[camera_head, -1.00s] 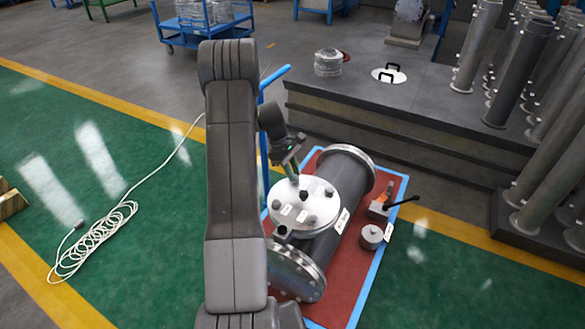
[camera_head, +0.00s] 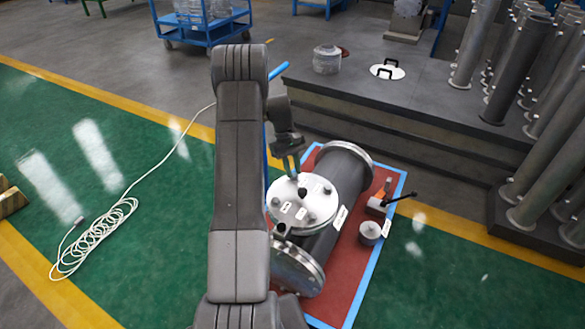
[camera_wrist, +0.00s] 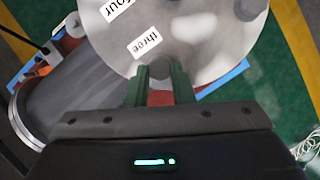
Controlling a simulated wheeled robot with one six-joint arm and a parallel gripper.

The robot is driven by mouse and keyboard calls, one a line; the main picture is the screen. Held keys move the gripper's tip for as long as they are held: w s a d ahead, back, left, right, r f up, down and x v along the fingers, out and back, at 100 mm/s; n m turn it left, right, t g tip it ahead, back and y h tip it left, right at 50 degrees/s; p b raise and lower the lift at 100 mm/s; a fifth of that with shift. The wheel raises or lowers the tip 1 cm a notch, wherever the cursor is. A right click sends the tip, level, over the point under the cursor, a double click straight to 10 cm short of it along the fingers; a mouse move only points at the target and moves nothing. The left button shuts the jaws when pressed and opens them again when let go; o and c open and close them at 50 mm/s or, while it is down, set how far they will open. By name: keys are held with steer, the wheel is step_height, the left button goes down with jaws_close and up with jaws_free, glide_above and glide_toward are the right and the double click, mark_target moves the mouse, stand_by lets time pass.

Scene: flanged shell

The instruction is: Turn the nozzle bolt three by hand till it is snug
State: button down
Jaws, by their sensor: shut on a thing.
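The nozzle cover (camera_head: 318,208) is a round pale metal plate with bolts around its rim, on top of a grey flanged shell (camera_head: 345,175). In the wrist view the cover (camera_wrist: 200,35) carries paper labels reading "three" (camera_wrist: 146,43) and "four" (camera_wrist: 118,9). Bolt three (camera_wrist: 160,66) is a grey round head beside the "three" label, at the cover's near edge. My gripper (camera_wrist: 160,75) has its two green fingers shut on it, one on each side. In the head view my gripper (camera_head: 293,170) reaches down to the cover's far edge, and the held bolt cannot be made out.
The shell lies on a red mat with a blue border (camera_head: 375,270). A small grey cylinder (camera_head: 370,232) and a tool with a black handle (camera_head: 388,203) lie to its right. A dark raised platform (camera_head: 400,125) stands behind. A white cable (camera_head: 100,235) is coiled on the green floor.

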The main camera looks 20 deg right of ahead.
steer(key=shift+w+d+r, duration=0.1)
steer(key=shift+r, duration=0.1)
steer(key=c, duration=1.3)
jaws_free()
steer(key=shift+o, duration=0.3)
steer(key=shift+f, duration=0.1)
steer(key=v, duration=1.3)
steer(key=shift+r+p, duration=0.4)
steer(key=shift+r, duration=0.05)
steer(key=shift+f, duration=0.1)
steer(key=x, duration=1.3)
steer(key=shift+f+b, duration=0.4)
steer(key=shift+r, duration=0.1)
